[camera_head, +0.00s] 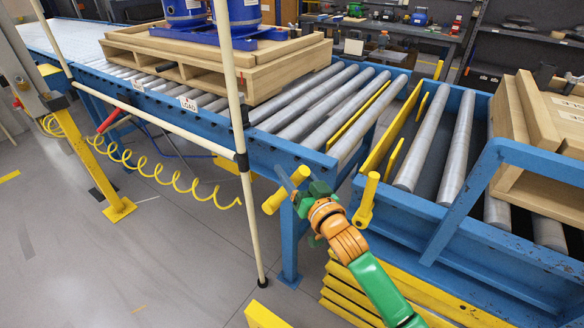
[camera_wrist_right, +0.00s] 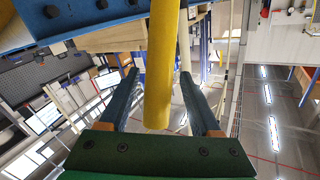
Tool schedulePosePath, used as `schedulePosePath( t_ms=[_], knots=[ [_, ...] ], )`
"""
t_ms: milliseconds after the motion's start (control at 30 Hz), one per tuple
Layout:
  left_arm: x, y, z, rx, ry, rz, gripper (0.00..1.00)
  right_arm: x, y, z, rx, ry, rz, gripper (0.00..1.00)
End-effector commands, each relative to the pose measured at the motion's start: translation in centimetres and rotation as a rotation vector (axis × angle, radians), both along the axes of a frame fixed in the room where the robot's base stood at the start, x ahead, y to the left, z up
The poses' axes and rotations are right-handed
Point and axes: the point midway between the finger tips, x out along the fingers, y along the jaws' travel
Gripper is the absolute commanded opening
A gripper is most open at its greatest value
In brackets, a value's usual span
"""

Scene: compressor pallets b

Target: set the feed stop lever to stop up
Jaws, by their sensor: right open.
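A yellow cylindrical lever handle (camera_head: 286,190) slants at the near corner of the blue feed conveyor; I take it to be the feed stop lever. My right gripper (camera_head: 284,180) is at this handle, its arm coming up from the bottom right. In the right wrist view the yellow handle (camera_wrist_right: 159,70) runs between the two open fingers, with a visible gap on each side. The handle's pivot is not clear. A yellow stop bar (camera_head: 359,115) lies along the end of the conveyor's rollers. My left gripper is not in view.
A second yellow lever (camera_head: 366,200) stands upright on the neighbouring blue roller cart (camera_head: 480,243), close right of my gripper. A cream post (camera_head: 242,165) stands left of it. A wooden pallet (camera_head: 225,65) with blue equipment sits on the conveyor. Yellow slats are stacked below.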

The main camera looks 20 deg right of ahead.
Motion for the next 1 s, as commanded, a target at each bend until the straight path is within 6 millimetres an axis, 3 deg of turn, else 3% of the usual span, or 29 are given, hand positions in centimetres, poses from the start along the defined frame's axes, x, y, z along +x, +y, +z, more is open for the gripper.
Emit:
schedulePosePath(
  t_ms=[133,367,400,633,1000],
  knots=[
    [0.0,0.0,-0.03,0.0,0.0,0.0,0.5,1.26,0.16,-0.02,-0.001,0.0,0.0,0.64],
    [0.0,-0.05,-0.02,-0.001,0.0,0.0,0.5,1.45,0.2,-0.02,-0.001,0.0,0.0,0.64],
    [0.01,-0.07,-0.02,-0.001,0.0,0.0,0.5,1.44,0.2,-0.02,-0.001,0.0,0.0,0.62],
    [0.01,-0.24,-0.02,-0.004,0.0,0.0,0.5,1.43,0.2,-0.03,-0.001,0.001,0.0,0.0],
    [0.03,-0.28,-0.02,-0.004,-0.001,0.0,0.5,1.42,0.19,-0.04,-0.001,0.001,-0.001,0.0]
  ],
)
